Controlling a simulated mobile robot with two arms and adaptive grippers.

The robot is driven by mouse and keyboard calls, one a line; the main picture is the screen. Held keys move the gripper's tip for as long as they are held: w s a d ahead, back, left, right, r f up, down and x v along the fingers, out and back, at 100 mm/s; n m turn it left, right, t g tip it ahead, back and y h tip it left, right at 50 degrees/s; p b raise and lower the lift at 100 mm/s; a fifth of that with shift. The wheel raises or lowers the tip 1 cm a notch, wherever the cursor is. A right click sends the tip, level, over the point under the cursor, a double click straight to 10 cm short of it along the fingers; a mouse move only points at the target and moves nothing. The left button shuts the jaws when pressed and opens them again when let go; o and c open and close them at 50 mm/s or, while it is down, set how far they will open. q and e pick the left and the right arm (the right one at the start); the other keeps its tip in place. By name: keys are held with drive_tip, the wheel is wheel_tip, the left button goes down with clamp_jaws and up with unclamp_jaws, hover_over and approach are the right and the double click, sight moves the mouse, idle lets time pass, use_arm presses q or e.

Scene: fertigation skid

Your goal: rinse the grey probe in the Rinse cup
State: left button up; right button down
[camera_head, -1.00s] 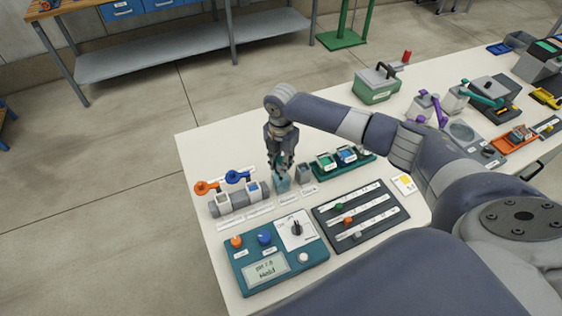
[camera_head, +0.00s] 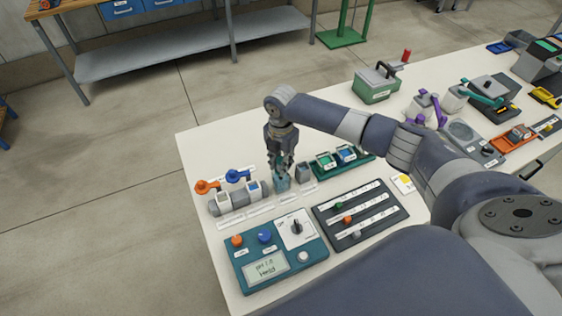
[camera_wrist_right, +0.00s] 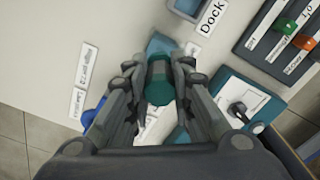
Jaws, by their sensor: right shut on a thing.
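My right gripper (camera_head: 281,168) points down, directly over the pale teal Rinse cup (camera_head: 282,184), close to its rim. The grey dock (camera_head: 303,172) stands just right of the cup. My left gripper is not in view.
Left of the cup, a grey pipe (camera_head: 236,200) carries orange and blue levers. A green tray (camera_head: 342,162) with small containers lies to the right. In front are the teal meter box (camera_head: 275,256), whose display reads "Hold", and a dark slider panel (camera_head: 360,215).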

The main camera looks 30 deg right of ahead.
drive_tip(key=shift+r, duration=0.1)
idle(0.3)
drive_tip(key=shift+f+b, duration=0.4)
drive_tip(key=shift+f, duration=0.35)
wheel_tip(320, 180, up, 9)
drive_tip(key=p, duration=0.7)
drive_tip(key=shift+f+p, duration=0.15)
drive_tip(key=shift+p, duration=0.25)
